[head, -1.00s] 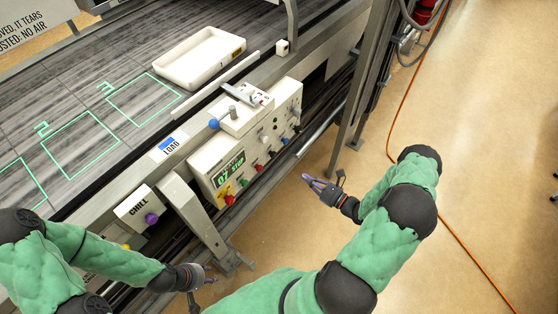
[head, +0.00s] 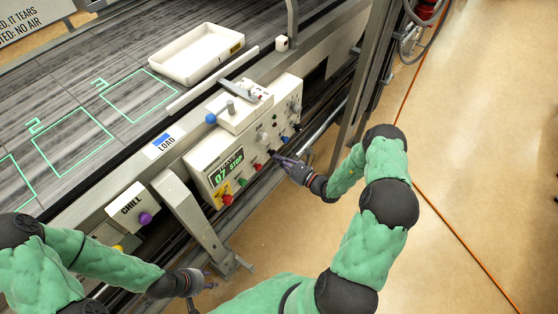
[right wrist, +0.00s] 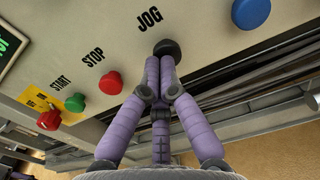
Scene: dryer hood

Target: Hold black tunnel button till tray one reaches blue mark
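The black button under the word JOG (right wrist: 165,47) is on the control box, between a red and a blue button. My right gripper (head: 276,157) is at it, its purple fingers drawn together with tips at the button in the right wrist view (right wrist: 160,62). Whether the button is pressed in, I cannot tell. A white tray (head: 197,55) with a yellow label lies on the dark belt, beyond green square 3. The blue mark (head: 160,140) is on the LOAD plate at the belt's near edge, left of the tray. My left gripper (head: 207,284) hangs low near the frame leg; its fingers are unclear.
The control box (head: 215,155) shows a green display reading 07 STOP. Close by are a red STOP button (right wrist: 111,83), a green START button (right wrist: 75,102) and another red button (right wrist: 49,120). A CHILL box (head: 130,207) and a metal leg (head: 195,215) stand left.

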